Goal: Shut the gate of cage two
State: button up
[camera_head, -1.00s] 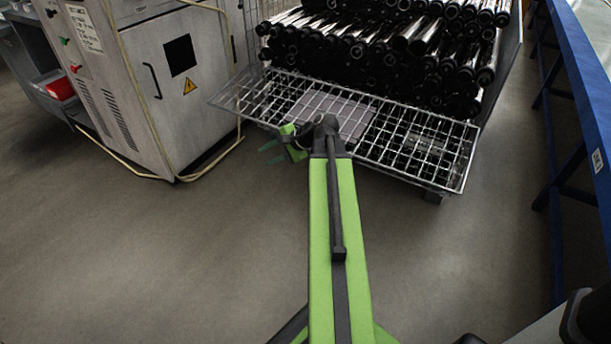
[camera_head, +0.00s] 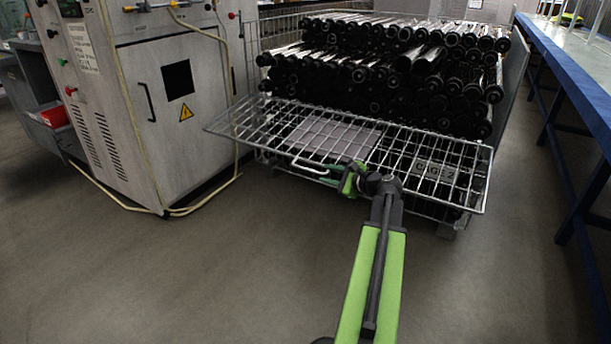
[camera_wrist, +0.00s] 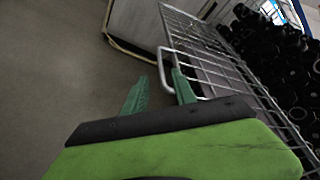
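The gate (camera_head: 255,124) of the wire cage is swung down and juts out from the cage front, roughly flat, with a plate marked like "CAGE 2" (camera_head: 435,172). A U-shaped wire handle (camera_head: 308,168) sticks out from its front edge, and it also shows in the wrist view (camera_wrist: 164,72). My gripper (camera_head: 328,176) is at the front edge, just right of the handle. In the wrist view its two green fingers (camera_wrist: 160,80) are apart, with the handle's near end seen between them. I cannot tell whether they touch it.
Black tubes (camera_head: 370,75) are stacked in the cage behind the gate. A grey machine cabinet (camera_head: 185,130) with a looping hose stands at left. A blue bench (camera_head: 570,75) runs along the right. The floor (camera_head: 200,270) in front is clear.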

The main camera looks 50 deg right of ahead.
aim_at(310, 170)
jog(key=b+x, duration=0.2)
jog(key=x, duration=0.9)
grip_shut()
dwell(1.0)
